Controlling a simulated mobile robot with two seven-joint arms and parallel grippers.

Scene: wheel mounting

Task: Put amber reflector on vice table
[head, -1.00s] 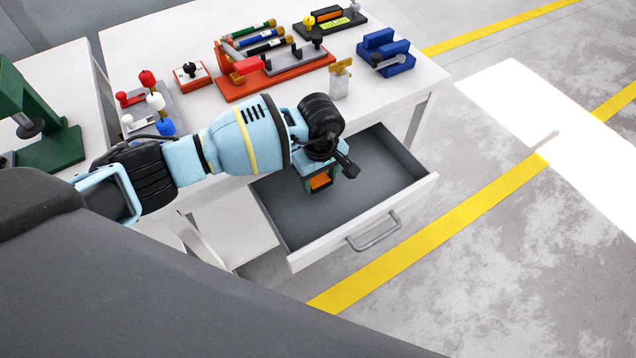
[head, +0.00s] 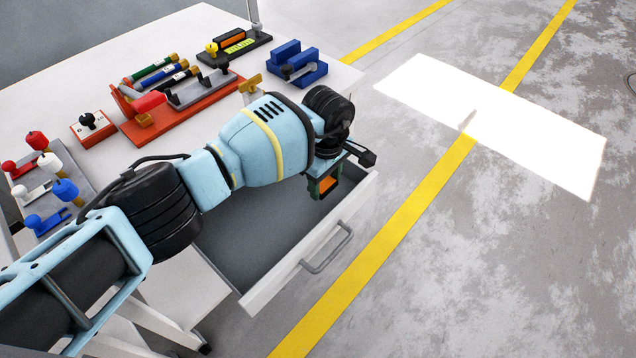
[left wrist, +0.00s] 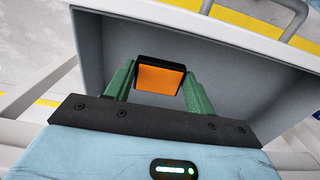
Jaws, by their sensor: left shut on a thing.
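The amber reflector (left wrist: 160,79) is a small orange plate with a black frame. My left gripper (left wrist: 158,88) is shut on it, with one green finger on each side. In the head view the reflector (head: 327,185) hangs below my left wrist, over the far end of an open drawer (head: 258,290). The drawer's grey floor shows behind it in the left wrist view; the height above it is hard to judge. A white table (head: 70,98) stands above the drawer and bears a blue vice-like block (head: 298,66). My right gripper is not in view.
On the table are a red tool rack (head: 165,120), a red-and-white switch box (head: 92,128), a dark stand (head: 234,48) and several coloured toggle clamps (head: 48,190). The drawer's handle (head: 328,248) juts outward. Floor with yellow lines is open at right.

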